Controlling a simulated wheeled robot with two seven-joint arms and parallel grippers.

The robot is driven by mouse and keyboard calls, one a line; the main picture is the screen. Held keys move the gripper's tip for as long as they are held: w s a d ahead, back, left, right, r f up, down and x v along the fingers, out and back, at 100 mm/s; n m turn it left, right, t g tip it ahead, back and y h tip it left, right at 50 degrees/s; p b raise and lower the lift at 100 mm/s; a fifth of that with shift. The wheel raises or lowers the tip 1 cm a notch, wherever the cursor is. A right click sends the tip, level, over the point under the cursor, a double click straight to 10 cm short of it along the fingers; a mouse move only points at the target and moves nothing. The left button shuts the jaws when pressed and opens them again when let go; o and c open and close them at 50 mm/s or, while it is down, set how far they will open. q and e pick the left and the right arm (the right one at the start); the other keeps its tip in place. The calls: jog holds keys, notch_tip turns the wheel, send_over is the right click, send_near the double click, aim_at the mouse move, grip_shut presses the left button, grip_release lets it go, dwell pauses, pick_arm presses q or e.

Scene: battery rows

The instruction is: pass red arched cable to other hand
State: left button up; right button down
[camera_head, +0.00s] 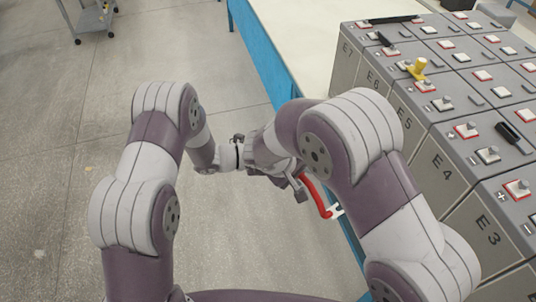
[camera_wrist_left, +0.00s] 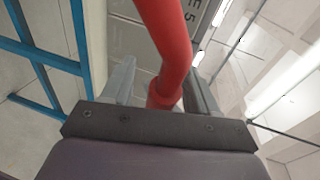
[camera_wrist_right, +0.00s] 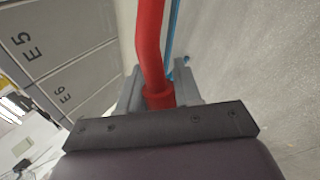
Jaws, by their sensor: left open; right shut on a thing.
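The red arched cable (camera_head: 318,196) hangs in front of my arms in the head view, with a pale end at its lower right. My right gripper (camera_head: 299,187) is shut on it. In the right wrist view the cable (camera_wrist_right: 150,42) rises from between the fingers of the right gripper (camera_wrist_right: 159,84). In the left wrist view the cable (camera_wrist_left: 168,42) also lies between the fingers of my left gripper (camera_wrist_left: 157,82), which is open around it. In the head view the left fingers are mostly hidden by overlapping wrists.
Grey battery blocks (camera_head: 432,165) in rows stand at the right, with terminals, a yellow piece (camera_head: 417,69) and black pieces on top. A pale table (camera_head: 298,35) with a blue frame stands behind. A grey cart (camera_head: 93,20) is far left. The floor at left is clear.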

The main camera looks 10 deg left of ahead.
pick_arm(q)
jog(key=shift+w+d+f, duration=0.1)
jog(key=shift+w+d, duration=0.05)
jog(key=shift+d, duration=0.25)
grip_shut()
pick_arm(e)
jog(key=c, duration=0.7)
grip_release()
jog(key=shift+a+r, duration=0.1)
jog(key=v, duration=0.7)
pick_arm(q)
jog(key=shift+w, duration=0.1)
pick_arm(e)
jog(key=s+d+m+g+y, duration=0.1)
jog(key=s+d+m, duration=0.3)
jog(key=d, duration=0.5)
jog(key=s+d+m+g+y, duration=0.2)
jog(key=s+d+m+y, duration=0.2)
jog(key=s+d, duration=0.4)
jog(key=shift+d+f, duration=0.35)
jog(key=shift+d, duration=0.6)
